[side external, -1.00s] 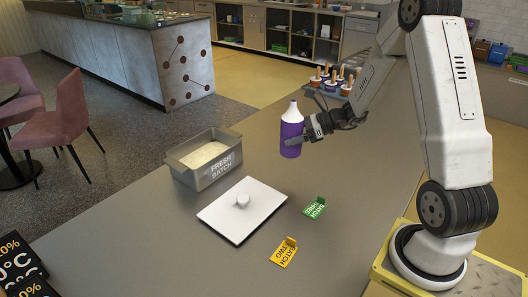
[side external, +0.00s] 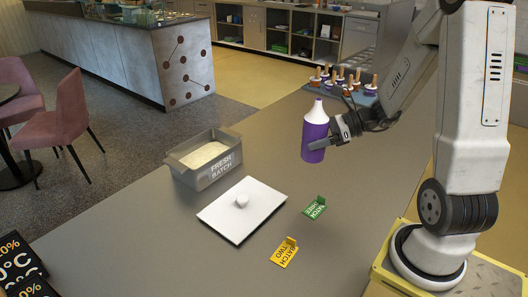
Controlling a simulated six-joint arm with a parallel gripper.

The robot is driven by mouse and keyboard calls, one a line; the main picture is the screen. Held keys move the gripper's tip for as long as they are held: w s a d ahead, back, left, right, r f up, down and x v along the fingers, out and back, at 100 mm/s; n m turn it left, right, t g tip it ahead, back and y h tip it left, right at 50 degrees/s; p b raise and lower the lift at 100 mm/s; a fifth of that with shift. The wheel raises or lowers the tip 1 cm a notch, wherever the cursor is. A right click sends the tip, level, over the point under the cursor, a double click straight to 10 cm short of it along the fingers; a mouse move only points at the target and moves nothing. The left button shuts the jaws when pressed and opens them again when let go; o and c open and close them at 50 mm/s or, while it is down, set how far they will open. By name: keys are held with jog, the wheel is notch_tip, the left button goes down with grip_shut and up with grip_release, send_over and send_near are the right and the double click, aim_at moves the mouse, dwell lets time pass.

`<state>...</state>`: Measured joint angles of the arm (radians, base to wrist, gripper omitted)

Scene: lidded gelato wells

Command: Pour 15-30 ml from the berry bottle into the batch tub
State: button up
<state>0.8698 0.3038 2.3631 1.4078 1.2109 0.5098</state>
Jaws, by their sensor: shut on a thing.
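A purple bottle (side external: 315,134) with a white upper part is held nearly upright above the counter. My gripper (side external: 328,142) is shut on it, around its body. The grey batch tub (side external: 226,175), labelled FRESH BATCH, stands to the left, uncovered, with pale contents (side external: 204,155). The bottle is right of the tub and apart from it. The bottle's label cannot be read.
A white lid (side external: 242,210) with a knob lies flat in front of the tub. A green tag (side external: 315,208) and a yellow BATCH TWO tag (side external: 285,252) lie to its right. The counter between tub and bottle is clear.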

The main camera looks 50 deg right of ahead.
dwell(0.4)
jog(key=w+a, duration=0.7)
jog(key=w, duration=0.5)
jog(key=w+a, duration=0.7)
jog(key=w, duration=0.4)
jog(key=shift+w+a+r, duration=0.25)
jog(key=shift+w+r, duration=0.1)
jog(key=shift+s+m, duration=0.15)
jog(key=shift+m, duration=0.15)
jog(key=s+a+f+m+g+y, duration=0.2)
jog(key=s+f+m+g+y, duration=0.1)
jog(key=f+m+g, duration=0.3)
jog(key=shift+m+g+y, duration=0.7)
jog(key=shift+m+g, duration=0.5)
jog(key=shift+m, duration=0.1)
